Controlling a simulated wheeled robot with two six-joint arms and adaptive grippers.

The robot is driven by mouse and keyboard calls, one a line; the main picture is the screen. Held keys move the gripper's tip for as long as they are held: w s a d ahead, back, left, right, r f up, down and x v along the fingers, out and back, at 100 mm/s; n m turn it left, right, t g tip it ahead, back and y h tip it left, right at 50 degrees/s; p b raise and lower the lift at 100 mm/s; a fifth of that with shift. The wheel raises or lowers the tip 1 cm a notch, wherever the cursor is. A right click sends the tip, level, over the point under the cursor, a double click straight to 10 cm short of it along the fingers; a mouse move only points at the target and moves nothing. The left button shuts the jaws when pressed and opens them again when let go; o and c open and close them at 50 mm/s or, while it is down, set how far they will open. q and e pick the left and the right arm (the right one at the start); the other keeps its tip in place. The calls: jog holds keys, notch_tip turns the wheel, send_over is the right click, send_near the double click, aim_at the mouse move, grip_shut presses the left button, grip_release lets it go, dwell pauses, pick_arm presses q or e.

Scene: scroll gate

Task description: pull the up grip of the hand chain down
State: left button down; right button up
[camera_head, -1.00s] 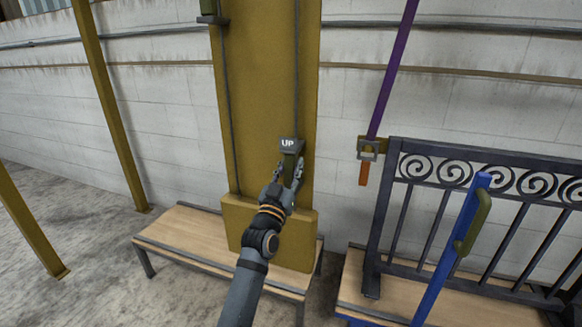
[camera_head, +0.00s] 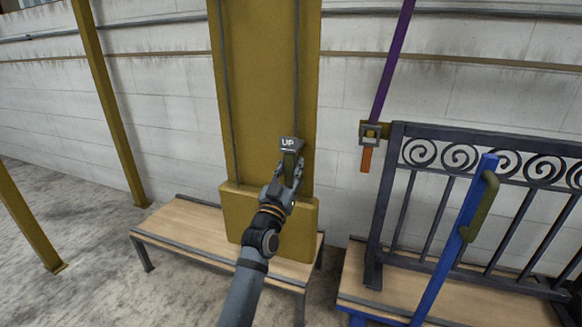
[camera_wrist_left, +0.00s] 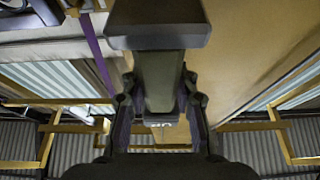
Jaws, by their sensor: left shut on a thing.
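The up grip (camera_head: 289,156) is a dark olive handle under a grey block marked UP, hanging on a thin chain (camera_head: 296,75) in front of the mustard-yellow column. My left gripper (camera_head: 287,172) is shut on the up grip from below and in front. In the left wrist view the up grip (camera_wrist_left: 159,80) stands between the two fingers of my left gripper (camera_wrist_left: 158,95), one on each side. A second chain (camera_head: 226,100) runs down the column's left side. My right gripper is not in view.
To the right are a purple strap (camera_head: 390,75) with an orange end, a dark scroll gate (camera_head: 440,200) and a blue post (camera_head: 455,240) with a green handle. Yellow posts (camera_head: 105,100) stand at left.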

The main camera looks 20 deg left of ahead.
pick_arm(q)
jog(key=c, duration=1.2)
grip_release()
jog(key=shift+f, duration=0.6)
jog(key=shift+o, duration=1)
jog(key=shift+r, duration=0.25)
jog(key=v, duration=1.2)
jog(key=shift+r, duration=0.1)
